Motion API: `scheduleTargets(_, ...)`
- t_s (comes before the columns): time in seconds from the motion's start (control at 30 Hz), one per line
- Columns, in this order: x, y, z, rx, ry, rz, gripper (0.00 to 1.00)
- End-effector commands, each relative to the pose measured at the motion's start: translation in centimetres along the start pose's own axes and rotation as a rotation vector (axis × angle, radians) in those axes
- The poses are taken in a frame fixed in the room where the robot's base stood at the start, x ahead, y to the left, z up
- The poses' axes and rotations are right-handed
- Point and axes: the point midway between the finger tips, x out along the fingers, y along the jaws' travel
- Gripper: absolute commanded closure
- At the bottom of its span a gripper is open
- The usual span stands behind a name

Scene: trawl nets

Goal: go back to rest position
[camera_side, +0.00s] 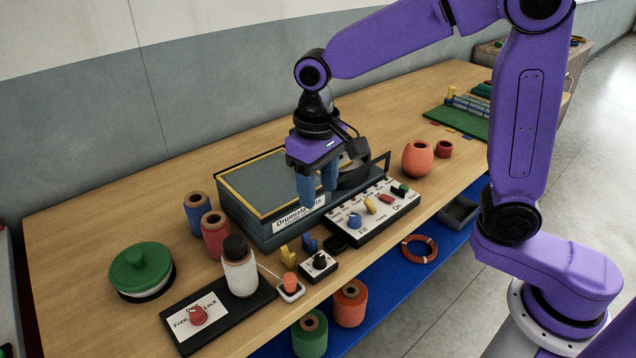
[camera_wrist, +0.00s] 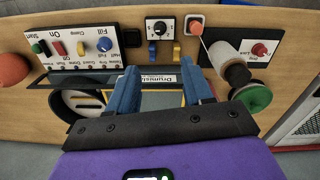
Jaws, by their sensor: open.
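My gripper (camera_side: 317,188) hangs from my purple arm with its blue fingers pointing down, over the front edge of the dark case labelled "Drumists" (camera_side: 298,212). In the wrist view my gripper (camera_wrist: 163,92) shows two blue fingers spread apart with nothing between them. The case's label strip (camera_wrist: 158,79) lies just beyond the fingertips. Whether the fingers touch the case cannot be told.
A switch panel (camera_side: 350,228) stands right of the gripper. A white bobbin (camera_side: 240,275), a small knob box (camera_side: 319,267) and a green-lidded pot (camera_side: 140,268) stand front left. Coloured spools (camera_side: 198,213) stand left of the case. An orange vase (camera_side: 417,158) stands right.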

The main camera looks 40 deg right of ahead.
Motion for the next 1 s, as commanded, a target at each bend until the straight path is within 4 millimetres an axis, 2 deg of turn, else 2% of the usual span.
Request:
scheduleTargets(0.33, 0.0, 0.0, 0.1, -0.007, 0.001, 0.0, 0.49)
scheduleTargets(0.47, 0.0, 0.3, 1.0, -0.051, 0.003, -0.002, 0.49)
scheduleTargets(0.67, 0.1, 1.1, 3.9, -0.188, 0.01, -0.009, 0.49)
scheduleTargets(1.0, 0.6, 3.3, 10.0, -0.436, 0.02, -0.019, 0.49)
